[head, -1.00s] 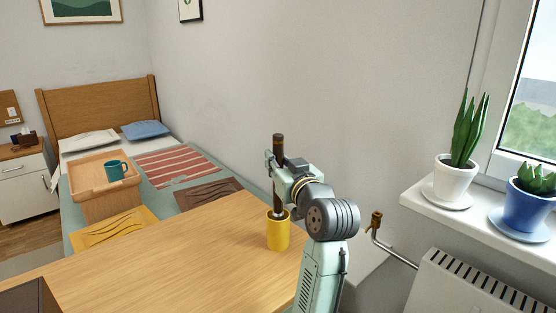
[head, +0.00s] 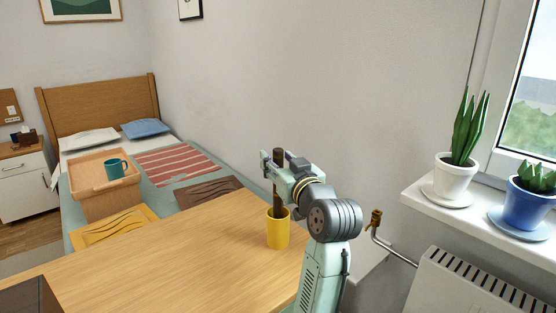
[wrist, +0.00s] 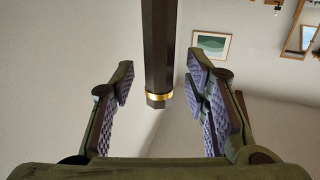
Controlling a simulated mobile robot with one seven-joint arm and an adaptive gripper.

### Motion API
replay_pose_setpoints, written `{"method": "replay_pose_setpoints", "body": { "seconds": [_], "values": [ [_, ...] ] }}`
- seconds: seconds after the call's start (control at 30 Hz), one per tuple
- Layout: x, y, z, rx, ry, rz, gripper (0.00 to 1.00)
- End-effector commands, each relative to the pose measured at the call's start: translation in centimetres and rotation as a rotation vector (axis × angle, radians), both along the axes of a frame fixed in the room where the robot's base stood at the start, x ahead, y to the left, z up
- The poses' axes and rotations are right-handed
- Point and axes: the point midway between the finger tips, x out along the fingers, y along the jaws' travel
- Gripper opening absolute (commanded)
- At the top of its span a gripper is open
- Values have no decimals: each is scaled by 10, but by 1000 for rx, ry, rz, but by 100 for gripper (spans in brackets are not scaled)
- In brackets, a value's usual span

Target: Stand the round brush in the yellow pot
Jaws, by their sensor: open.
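The yellow pot (head: 278,234) stands on the wooden table near its far right edge. The round brush (head: 278,160) is upright in the pot, its dark handle rising out of the top. My gripper (head: 274,165) is around the handle above the pot. In the wrist view the dark handle with a gold band (wrist: 160,98) passes between the two fingers of my gripper (wrist: 158,100), with a gap on each side. The gripper is open. The brush's lower end is hidden inside the pot.
The wooden table (head: 170,250) is clear left of the pot. A dark box (head: 30,297) sits at its near left corner. Potted plants stand on the windowsill (head: 425,207) at right.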

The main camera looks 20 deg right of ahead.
Motion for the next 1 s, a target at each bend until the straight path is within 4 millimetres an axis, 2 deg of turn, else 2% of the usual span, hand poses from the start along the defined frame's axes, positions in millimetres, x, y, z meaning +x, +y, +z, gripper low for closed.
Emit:
{"method": "replay_pose_setpoints", "body": {
  "seconds": [0.3, 0.5, 0.7, 1.0],
  "values": [
    [-64, -4, 0, -1, -4, -6, 42],
    [-98, -5, 0, -1, -3, -5, 42],
    [-112, -5, 0, 0, -2, -2, 42],
    [-113, -5, 0, -1, -2, -1, 42]
  ]
}}
